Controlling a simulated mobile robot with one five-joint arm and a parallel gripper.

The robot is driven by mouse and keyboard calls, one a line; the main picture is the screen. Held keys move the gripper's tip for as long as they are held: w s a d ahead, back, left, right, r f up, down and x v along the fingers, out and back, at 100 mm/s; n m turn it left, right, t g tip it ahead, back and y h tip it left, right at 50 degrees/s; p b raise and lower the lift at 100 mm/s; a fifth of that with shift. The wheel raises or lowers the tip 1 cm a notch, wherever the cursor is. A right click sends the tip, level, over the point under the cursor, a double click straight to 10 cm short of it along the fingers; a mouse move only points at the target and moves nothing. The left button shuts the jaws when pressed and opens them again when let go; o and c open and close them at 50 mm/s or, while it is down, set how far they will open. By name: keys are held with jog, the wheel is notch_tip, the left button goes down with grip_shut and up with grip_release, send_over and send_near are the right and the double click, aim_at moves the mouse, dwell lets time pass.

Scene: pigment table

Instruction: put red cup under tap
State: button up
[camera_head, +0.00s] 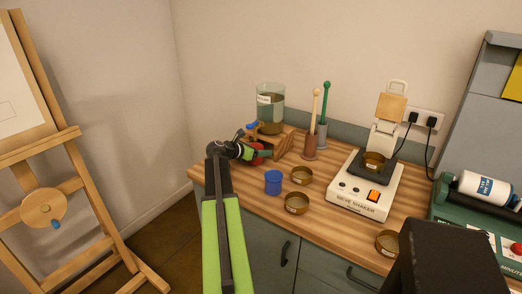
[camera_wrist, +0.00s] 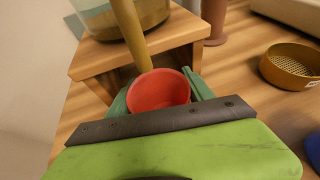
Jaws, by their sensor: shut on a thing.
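The red cup (camera_wrist: 158,91) is between the green fingers of my gripper (camera_wrist: 162,96) in the wrist view, upright with its mouth facing the camera. My gripper (camera_head: 258,154) is shut on it. In the head view only a part of the red cup (camera_head: 257,159) shows behind my gripper. The tap (camera_wrist: 131,32) is a brass spout that comes down over the cup's far rim in the wrist view. Its blue handle (camera_head: 252,126) shows in the head view below the glass tank (camera_head: 270,105). The tank sits on a wooden stand (camera_head: 286,143).
A blue cup (camera_head: 273,182) and brass sieves (camera_head: 301,175) (camera_head: 296,203) stand to the right of my gripper. Two pestle-like tools in brown (camera_head: 310,148) and grey-green holders stand right of the stand. A sieve shaker (camera_head: 362,190) is further right.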

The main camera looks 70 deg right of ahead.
jog(key=o, duration=1.4)
jog(key=shift+r+p, duration=0.15)
jog(key=shift+p, duration=0.15)
jog(key=p+v, duration=0.4)
jog(key=v, duration=0.8)
